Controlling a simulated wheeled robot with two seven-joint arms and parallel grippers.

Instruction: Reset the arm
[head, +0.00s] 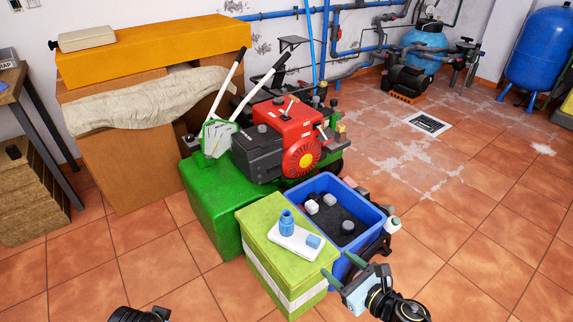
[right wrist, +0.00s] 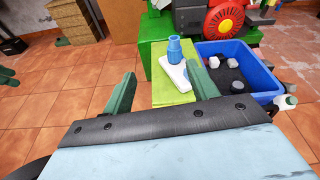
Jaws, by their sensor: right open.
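My right gripper (head: 343,269) is at the lower middle of the head view, with its two green fingers apart and nothing between them. It is beside the right front corner of the yellow-green box (head: 262,256). In the right wrist view the fingers (right wrist: 160,88) stand spread, with the box top beyond them. Part of my left arm shows as a black piece at the bottom edge of the head view; its gripper is not seen there. Green tips (right wrist: 8,75) at the left edge of the right wrist view look like my left gripper's fingers, mostly cut off.
On the box, a blue bottle-like container (head: 287,222) and a small blue block (head: 313,241) sit on a white plate (head: 285,241). A blue crate (head: 377,219) with small items stands right beside the box. A red-and-green machine (head: 290,135) is behind.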

